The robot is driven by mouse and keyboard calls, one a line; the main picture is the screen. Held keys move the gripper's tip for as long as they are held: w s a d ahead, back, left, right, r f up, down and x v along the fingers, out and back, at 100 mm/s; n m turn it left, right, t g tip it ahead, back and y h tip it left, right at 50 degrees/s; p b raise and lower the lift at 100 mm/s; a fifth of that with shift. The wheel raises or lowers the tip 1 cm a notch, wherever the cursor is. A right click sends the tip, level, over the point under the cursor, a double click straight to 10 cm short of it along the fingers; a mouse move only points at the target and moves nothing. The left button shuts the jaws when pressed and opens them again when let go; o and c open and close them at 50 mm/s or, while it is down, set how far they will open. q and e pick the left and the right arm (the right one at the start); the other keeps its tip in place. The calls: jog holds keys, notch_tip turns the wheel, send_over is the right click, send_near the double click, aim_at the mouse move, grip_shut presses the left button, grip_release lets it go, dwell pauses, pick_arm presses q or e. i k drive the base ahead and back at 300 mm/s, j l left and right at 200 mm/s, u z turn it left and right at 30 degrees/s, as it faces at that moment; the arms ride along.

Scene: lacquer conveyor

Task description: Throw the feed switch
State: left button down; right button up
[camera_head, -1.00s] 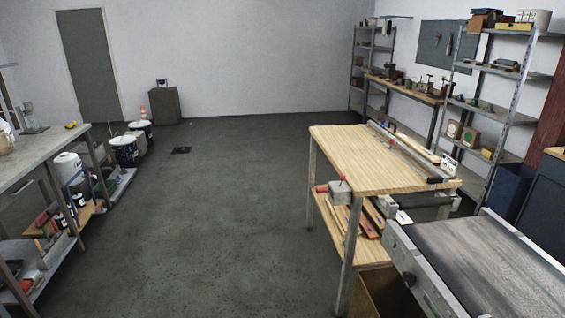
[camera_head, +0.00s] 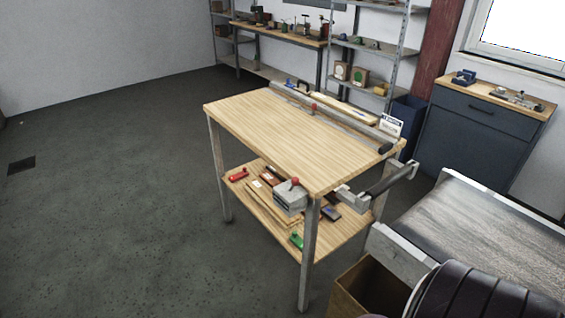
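A grey switch box (camera_head: 290,199) with a red ball knob (camera_head: 294,182) on its lever shows at the near edge of the wooden workbench (camera_head: 290,140), just below the tabletop by the front leg. It is probably the feed switch; I cannot read any label on it. The conveyor (camera_head: 500,240) has a grey streaked belt and stands to the right of the bench. Neither of my grippers is in view.
A cardboard box (camera_head: 345,300) sits on the floor between bench and conveyor. A roller bracket (camera_head: 390,180) juts from the bench's right end. A dark cabinet (camera_head: 475,140) and shelves (camera_head: 365,48) stand behind. The floor (camera_head: 110,200) left of the bench is clear.

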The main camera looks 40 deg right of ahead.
aim_at(295, 180)
jog(key=i+z, duration=0.3)
jog(key=z, duration=0.15)
jog(key=i+j+z, duration=0.25)
jog(key=z, duration=0.2)
jog(key=i+j+z, duration=0.3)
jog(key=z, duration=0.15)
jog(key=i+j+z, duration=0.2)
jog(key=j+z, duration=0.25)
jog(key=i+j+z, duration=0.15)
jog(key=j+z, duration=0.15)
jog(key=z, duration=0.15)
jog(key=j+z, duration=0.9)
jog(key=i+j, duration=0.05)
